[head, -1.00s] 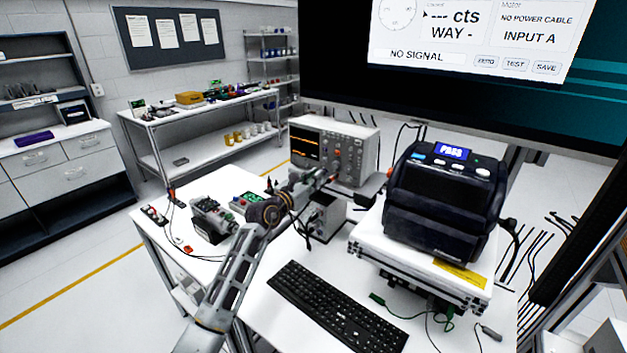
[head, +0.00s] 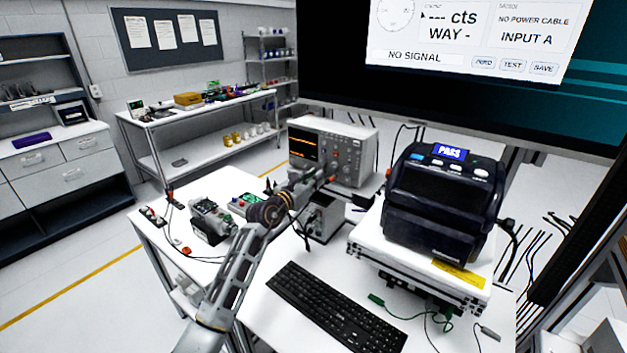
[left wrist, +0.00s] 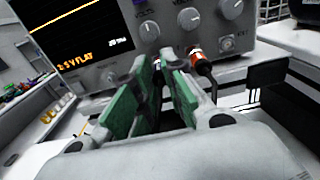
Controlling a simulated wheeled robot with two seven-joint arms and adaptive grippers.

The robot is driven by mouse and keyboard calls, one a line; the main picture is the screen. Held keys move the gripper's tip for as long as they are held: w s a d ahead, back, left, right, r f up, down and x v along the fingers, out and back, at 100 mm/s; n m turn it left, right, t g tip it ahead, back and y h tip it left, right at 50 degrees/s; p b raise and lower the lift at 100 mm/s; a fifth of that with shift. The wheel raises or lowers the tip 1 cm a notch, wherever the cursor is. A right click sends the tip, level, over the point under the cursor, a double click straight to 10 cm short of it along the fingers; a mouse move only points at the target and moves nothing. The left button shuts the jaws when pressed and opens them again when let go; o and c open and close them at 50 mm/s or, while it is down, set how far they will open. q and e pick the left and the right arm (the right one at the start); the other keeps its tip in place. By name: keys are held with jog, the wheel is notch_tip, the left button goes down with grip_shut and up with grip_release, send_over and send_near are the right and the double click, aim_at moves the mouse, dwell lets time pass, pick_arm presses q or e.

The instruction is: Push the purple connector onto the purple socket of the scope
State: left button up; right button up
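The scope (head: 362,150) stands at the back of the bench, with a lit screen and knobs on its front; it also fills the top of the left wrist view (left wrist: 112,75). My left gripper (head: 318,178) is close in front of the scope's lower front. An orange-red plug (left wrist: 196,57) with a black cable sits at the scope's front, just right of the fingers. I cannot make out the purple connector or the purple socket. My right gripper is out of view.
A small grey box (head: 322,218) stands below my left gripper. A black keyboard (head: 335,308) lies in front. A black label-printer-like device (head: 443,205) stands on a white case at right. Small boards and cables (head: 208,218) lie at left. A large monitor (head: 450,90) hangs above.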

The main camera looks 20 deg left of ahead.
pick_arm(q)
jog(key=o, duration=0.4)
jog(key=shift+s, duration=0.1)
jog(key=v, duration=1.1)
jog(key=shift+s+a, duration=0.15)
jog(key=shift+s, duration=0.25)
jog(key=shift+r, duration=0.1)
dwell(0.6)
